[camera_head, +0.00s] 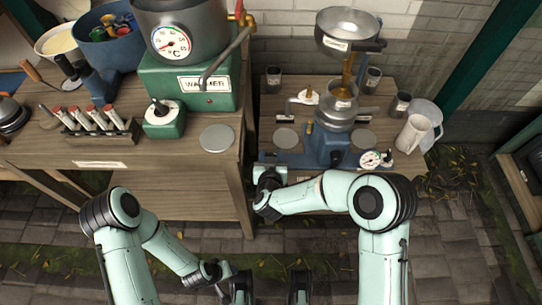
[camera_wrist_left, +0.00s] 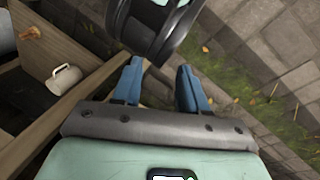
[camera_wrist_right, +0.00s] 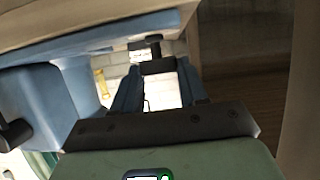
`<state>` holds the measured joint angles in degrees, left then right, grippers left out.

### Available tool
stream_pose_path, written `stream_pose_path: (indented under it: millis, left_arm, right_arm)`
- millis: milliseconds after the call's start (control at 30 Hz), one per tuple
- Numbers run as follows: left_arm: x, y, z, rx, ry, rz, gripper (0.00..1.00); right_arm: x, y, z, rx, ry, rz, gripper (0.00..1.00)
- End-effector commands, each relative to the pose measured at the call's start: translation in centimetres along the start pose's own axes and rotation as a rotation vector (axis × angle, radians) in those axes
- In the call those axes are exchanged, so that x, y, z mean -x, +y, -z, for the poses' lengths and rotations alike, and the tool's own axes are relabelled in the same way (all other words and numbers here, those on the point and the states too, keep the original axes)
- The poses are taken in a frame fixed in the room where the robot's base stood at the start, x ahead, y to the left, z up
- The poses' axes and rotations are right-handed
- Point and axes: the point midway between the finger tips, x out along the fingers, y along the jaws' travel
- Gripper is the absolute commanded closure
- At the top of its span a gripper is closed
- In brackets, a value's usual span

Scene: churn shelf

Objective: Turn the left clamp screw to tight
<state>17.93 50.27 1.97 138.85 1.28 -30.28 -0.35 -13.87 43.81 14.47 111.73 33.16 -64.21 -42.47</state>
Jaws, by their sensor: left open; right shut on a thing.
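In the right wrist view the left clamp screw (camera_wrist_right: 158,66) is a dark part with a crossbar, under the table edge beside the blue clamp body (camera_wrist_right: 40,95). My right gripper (camera_wrist_right: 158,78) is shut on it, with a blue finger on each side. In the head view the right arm's end is at the left front of the blue machine (camera_head: 325,147); its own links hide the screw there. My left gripper (camera_wrist_left: 158,75) is open and empty, low in front of the tables, with a dark and pale green arm part just beyond its fingertips.
The low table (camera_head: 390,85) holds a white jug (camera_head: 412,133), dark cups and a dial (camera_head: 372,159). The taller bench (camera_head: 120,178) on the left carries a green warmer (camera_head: 190,75) and a rack of vials (camera_head: 97,124). Paved floor (camera_head: 455,245) is clear at the right.

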Motion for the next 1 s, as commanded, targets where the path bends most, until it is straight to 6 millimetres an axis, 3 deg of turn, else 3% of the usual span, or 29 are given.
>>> stream_pose_path:
  millis: [167,200,267,300,667,767,1000]
  left_arm:
    - [0.0,0.0,0.0,0.0,0.0,0.0,0.57]
    - [0.0,0.0,0.0,0.0,0.0,0.0,0.57]
    - [0.0,0.0,0.0,0.0,0.0,0.0,0.57]
    - [0.0,0.0,0.0,0.0,0.0,0.0,0.57]
    - [0.2,0.1,-0.1,0.0,-0.003,0.0,0.57]
    - [0.6,0.2,-0.6,-0.001,-0.017,-0.001,0.57]
    - [1.8,0.6,-2.2,-0.005,-0.064,-0.004,0.57]
  right_arm:
    - [-0.1,0.1,-0.2,-0.001,-0.004,-0.002,0.88]
    - [-0.1,0.1,-0.2,-0.001,-0.004,-0.002,0.54]
    - [-0.1,0.1,-0.2,-0.001,-0.004,-0.001,0.35]
    - [-0.1,0.1,-0.2,-0.001,-0.004,-0.001,0.32]
    - [0.6,0.0,0.0,0.001,-0.002,0.002,0.32]
    - [2.0,-0.1,0.1,0.002,-0.002,0.004,0.32]
    - [7.4,-0.1,0.1,0.003,-0.002,0.004,0.32]
